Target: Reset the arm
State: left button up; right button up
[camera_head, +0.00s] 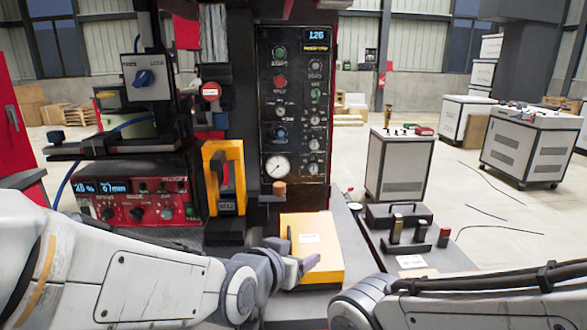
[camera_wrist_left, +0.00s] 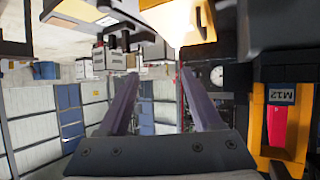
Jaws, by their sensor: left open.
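My left gripper (camera_head: 312,264) is beside the yellow box (camera_head: 320,238) with a white label, at the front middle of the head view. I cannot tell whether they touch. In the left wrist view the two fingers of my left gripper (camera_wrist_left: 160,75) stand wide apart, with nothing between them. The left arm comes in from the lower left. My right arm shows only as a link at the lower right of the head view; its gripper is out of frame.
A yellow-framed holder (camera_head: 223,180) stands left of the box; it also shows in the left wrist view (camera_wrist_left: 262,110). Behind are a dark control panel (camera_head: 296,100) and a red control unit (camera_head: 135,198). A black-handled block (camera_head: 398,215) is at right. White cabinets (camera_head: 398,165) stand farther back.

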pick_arm(q)
jog(key=s+a+f+m+g+y+p, duration=0.1)
jog(key=s+g, duration=0.4)
jog(key=s, duration=0.6)
jog(key=s+a+f+m+g+y+p, duration=0.2)
jog(key=s+g+p, duration=0.3)
jog(key=s, duration=0.6)
jog(key=shift+s+a+f+g+y, duration=0.15)
jog(key=shift+s+a+g+y, duration=0.25)
jog(key=shift+a+g+y, duration=0.3)
pick_arm(e)
notch_tip(320, 180, up, 7)
